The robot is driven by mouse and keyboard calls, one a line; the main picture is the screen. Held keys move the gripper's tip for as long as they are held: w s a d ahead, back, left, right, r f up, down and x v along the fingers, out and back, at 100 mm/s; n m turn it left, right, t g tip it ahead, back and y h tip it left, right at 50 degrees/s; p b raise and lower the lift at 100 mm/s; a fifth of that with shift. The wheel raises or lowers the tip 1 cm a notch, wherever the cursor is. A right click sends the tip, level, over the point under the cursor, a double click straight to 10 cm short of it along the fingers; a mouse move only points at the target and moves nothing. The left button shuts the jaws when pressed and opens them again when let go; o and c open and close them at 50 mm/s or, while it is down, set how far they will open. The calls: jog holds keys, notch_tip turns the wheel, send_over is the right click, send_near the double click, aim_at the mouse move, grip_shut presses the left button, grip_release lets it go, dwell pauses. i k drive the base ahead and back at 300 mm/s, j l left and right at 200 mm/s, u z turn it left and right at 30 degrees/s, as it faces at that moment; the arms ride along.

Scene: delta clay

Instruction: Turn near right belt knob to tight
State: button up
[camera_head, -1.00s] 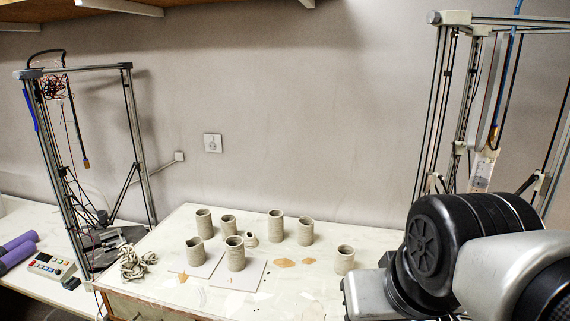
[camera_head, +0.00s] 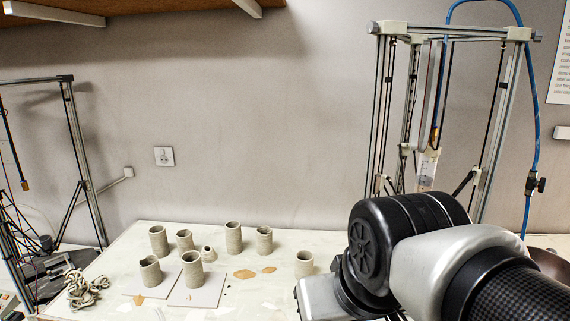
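A delta clay printer (camera_head: 500,110) with a metal frame stands at the right, its lower part hidden behind my arm. A second delta printer (camera_head: 78,150) is cut off at the left edge. I cannot make out a belt knob on either one. A small dark valve-like fitting (camera_head: 536,183) sits on the blue hose at the right. My arm fills the lower right, but my gripper is not in view.
Several clay cylinders (camera_head: 233,238) stand on the white table (camera_head: 130,245), some on pale boards (camera_head: 207,292). A coil of clay (camera_head: 84,290) lies at its left. A wooden shelf (camera_head: 150,6) hangs above. A wall socket (camera_head: 164,156) is behind.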

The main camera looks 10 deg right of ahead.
aim_at(537, 37)
jog(key=l+z, duration=0.35)
jog(key=k+l+z, duration=0.1)
jog(key=l+z, duration=0.6)
jog(key=k, duration=0.55)
jog(key=i+l, duration=0.2)
jog(key=l+u, duration=0.05)
jog(key=l, duration=0.05)
